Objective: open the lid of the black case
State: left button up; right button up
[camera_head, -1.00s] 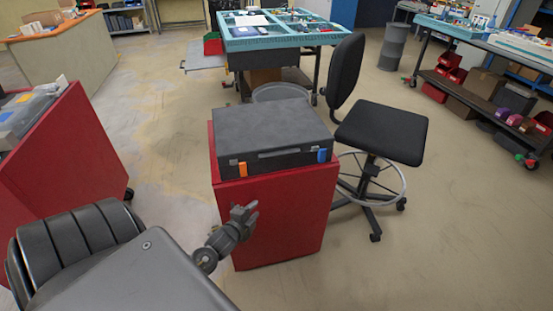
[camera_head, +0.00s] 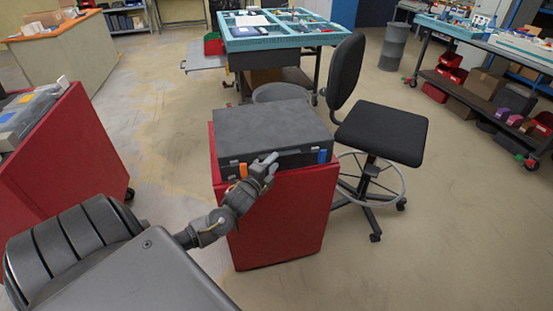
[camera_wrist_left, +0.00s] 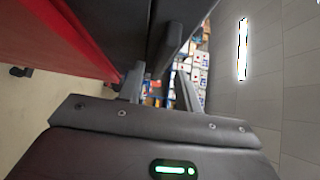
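The black case (camera_head: 265,122) lies flat with its lid closed on a red stand. Its front has an orange latch (camera_head: 243,170) at the left and a blue latch (camera_head: 322,156) at the right. My left gripper (camera_head: 268,165) is in front of the case, between the latches, and covers part of the front and handle. In the left wrist view the two fingers (camera_wrist_left: 158,88) are apart, close to the dark case (camera_wrist_left: 110,30). Contact cannot be told. My right gripper is in no view.
The red stand (camera_head: 280,215) holds the case. A black swivel chair (camera_head: 380,130) stands close on the right. Another red stand (camera_head: 60,150) with a grey case is at the left. A teal-topped workbench (camera_head: 280,40) stands behind. The floor at the front right is clear.

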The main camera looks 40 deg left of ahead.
pick_arm(q)
jog(key=shift+w+a, duration=0.15)
jog(key=shift+w, duration=0.55)
jog(key=shift+w+a, duration=0.1)
jog(key=shift+w, duration=0.55)
jog(key=shift+c, duration=0.3)
grip_shut()
